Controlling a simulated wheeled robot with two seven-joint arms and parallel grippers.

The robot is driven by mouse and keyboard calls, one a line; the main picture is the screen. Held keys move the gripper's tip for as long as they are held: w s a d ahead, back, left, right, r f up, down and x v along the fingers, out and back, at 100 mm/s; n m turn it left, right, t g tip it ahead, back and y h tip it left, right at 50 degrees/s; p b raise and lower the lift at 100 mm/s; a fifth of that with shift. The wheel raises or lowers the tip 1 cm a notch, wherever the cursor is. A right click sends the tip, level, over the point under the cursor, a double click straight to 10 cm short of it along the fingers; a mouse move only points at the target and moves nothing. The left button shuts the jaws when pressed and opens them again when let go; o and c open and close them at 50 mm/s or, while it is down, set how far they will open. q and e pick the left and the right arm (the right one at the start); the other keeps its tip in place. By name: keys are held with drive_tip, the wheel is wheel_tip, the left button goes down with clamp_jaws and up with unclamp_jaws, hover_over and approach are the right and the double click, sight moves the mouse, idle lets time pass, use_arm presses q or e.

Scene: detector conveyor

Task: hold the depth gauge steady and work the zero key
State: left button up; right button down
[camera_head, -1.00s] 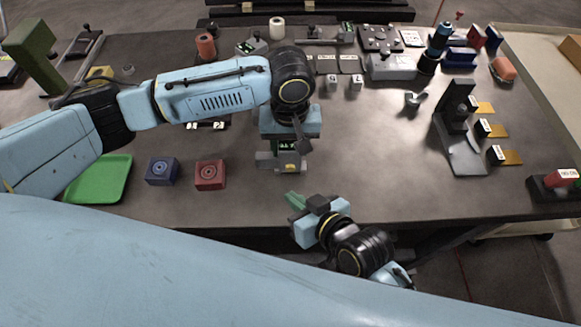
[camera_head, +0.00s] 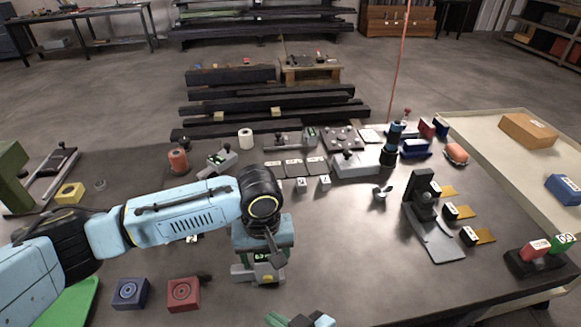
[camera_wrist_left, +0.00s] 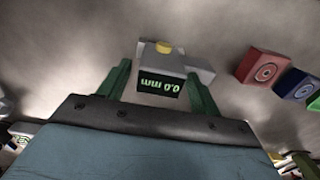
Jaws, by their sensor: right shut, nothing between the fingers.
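The depth gauge (camera_head: 244,273) stands on the near part of the dark table, a grey body with a dark display. In the left wrist view, the gauge (camera_wrist_left: 201,73) shows upside-down green digits reading 0.0 mm and a yellow key (camera_wrist_left: 164,47). My left gripper (camera_wrist_left: 160,80) is around the gauge from above, one green finger on each side. The right-hand finger looks close against it; a thin gap seems to show at the other, so its grip is unclear. My right gripper (camera_head: 279,320) is shut and empty at the bottom edge, nearer me than the gauge, mostly cut off.
A blue block (camera_head: 130,293) and a red block (camera_head: 183,295) lie left of the gauge, near a green tray (camera_head: 75,300). Table between gauge and stand is clear.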

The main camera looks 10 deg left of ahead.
use_arm(q)
drive_tip(key=shift+o, duration=0.6)
